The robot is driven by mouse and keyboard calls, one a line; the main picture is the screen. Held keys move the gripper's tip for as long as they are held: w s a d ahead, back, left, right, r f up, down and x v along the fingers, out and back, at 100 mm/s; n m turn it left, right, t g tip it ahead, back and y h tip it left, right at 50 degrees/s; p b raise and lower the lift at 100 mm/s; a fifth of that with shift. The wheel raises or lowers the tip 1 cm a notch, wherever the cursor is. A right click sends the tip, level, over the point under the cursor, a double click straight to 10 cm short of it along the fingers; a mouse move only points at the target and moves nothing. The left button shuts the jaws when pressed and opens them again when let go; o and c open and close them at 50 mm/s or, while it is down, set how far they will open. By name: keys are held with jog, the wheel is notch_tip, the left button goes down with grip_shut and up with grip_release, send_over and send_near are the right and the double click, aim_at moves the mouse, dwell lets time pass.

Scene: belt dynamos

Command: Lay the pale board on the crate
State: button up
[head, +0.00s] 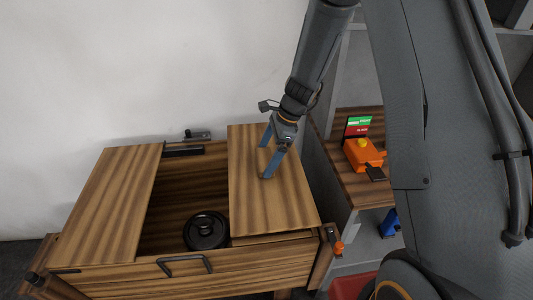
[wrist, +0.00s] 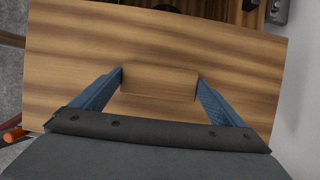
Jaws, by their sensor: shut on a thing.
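The pale board (head: 265,205), a striped wooden panel, is over the right part of the wooden crate (head: 110,283). I cannot tell whether it rests on the rim or hangs just above it. My gripper (head: 267,158) is over the board's right half, its two blue fingers pointing down. In the wrist view, the fingers of my gripper (wrist: 160,76) are shut on a small wooden block (wrist: 158,82) on top of the board (wrist: 75,50). The crate's middle is open. The crate floor under the board is hidden.
Another striped panel (head: 108,195) covers the crate's left part. A black round disc (head: 206,230) lies inside the opening. A dark handle (head: 185,265) is on the crate's front. To the right, a shelf holds an orange device (head: 363,154). A white wall stands behind.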

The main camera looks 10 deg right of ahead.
jog(key=shift+f+b, duration=1.75)
jog(key=shift+f, duration=1.2)
jog(key=o, duration=1.4)
jog(key=shift+c, duration=0.2)
jog(key=shift+b+v, duration=0.7)
jog(key=shift+v, duration=3.2)
jog(key=s+d+r+n+h, duration=0.1)
jog(key=s+n, duration=0.2)
jog(key=s+d+r+n, duration=0.2)
jog(key=s+n, duration=0.1)
jog(key=s, duration=0.1)
jog(key=s+d+r+n+h, duration=0.1)
jog(key=s+n, duration=0.2)
jog(key=s, duration=0.1)
jog(key=shift+s+d+r+n+h, duration=0.2)
jog(key=shift+d+n+h, duration=0.1)
jog(key=shift+n, duration=0.1)
jog(key=s+d+r+n+t+h, duration=0.1)
jog(key=s+d+n, duration=0.2)
jog(key=s+n, duration=0.5)
jog(key=shift+s+r+h, duration=0.3)
jog(key=shift+r+h, duration=0.05)
jog(key=shift+h, duration=0.05)
